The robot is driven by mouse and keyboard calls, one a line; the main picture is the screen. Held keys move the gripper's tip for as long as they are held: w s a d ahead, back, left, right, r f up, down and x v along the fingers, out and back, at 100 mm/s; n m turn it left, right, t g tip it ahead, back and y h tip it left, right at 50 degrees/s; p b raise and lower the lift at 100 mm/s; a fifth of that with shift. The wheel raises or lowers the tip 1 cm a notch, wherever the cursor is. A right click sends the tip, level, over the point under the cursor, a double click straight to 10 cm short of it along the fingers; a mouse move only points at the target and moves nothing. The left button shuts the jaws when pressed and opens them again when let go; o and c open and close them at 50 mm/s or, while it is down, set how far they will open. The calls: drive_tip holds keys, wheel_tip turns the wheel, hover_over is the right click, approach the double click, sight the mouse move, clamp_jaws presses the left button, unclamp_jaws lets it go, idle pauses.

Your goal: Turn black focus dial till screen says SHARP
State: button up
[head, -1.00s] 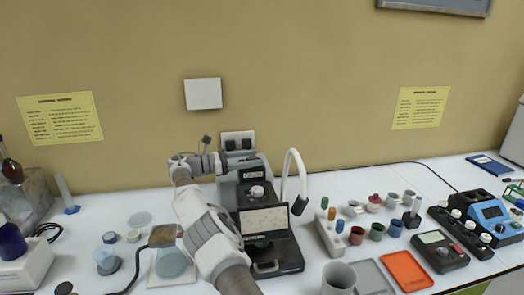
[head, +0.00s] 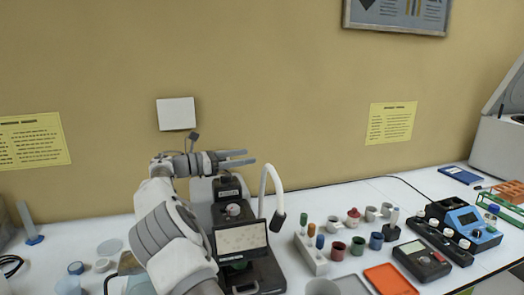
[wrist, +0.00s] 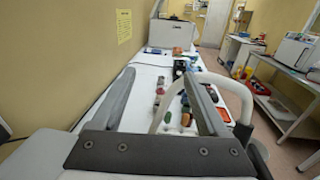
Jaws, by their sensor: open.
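The microscope-like instrument (head: 201,192) stands on the white bench, partly hidden behind my arm. Its small screen (head: 241,238) faces me and shows a pale speckled picture; I cannot read any word on it. A light round knob (head: 233,210) sits above the screen. I cannot make out the black focus dial; my arm may hide it. My gripper (head: 249,157) is open and empty, above the instrument's top, its fingers pointing right along the wall. In the wrist view my gripper (wrist: 159,73) shows two spread fingers with nothing between them.
A white gooseneck lamp (head: 265,180) rises just right of the instrument, close to my gripper. Further right are a vial rack (head: 311,254), several small coloured cups, an orange tray (head: 390,279) and a dark meter (head: 422,260). The wall is close behind.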

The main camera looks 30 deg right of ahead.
drive_tip(key=s+d+r, duration=0.3)
drive_tip(key=s+d, duration=0.1)
drive_tip(key=shift+d+r, duration=0.3)
drive_tip(key=shift+r, duration=0.05)
drive_tip(key=shift+s, duration=0.1)
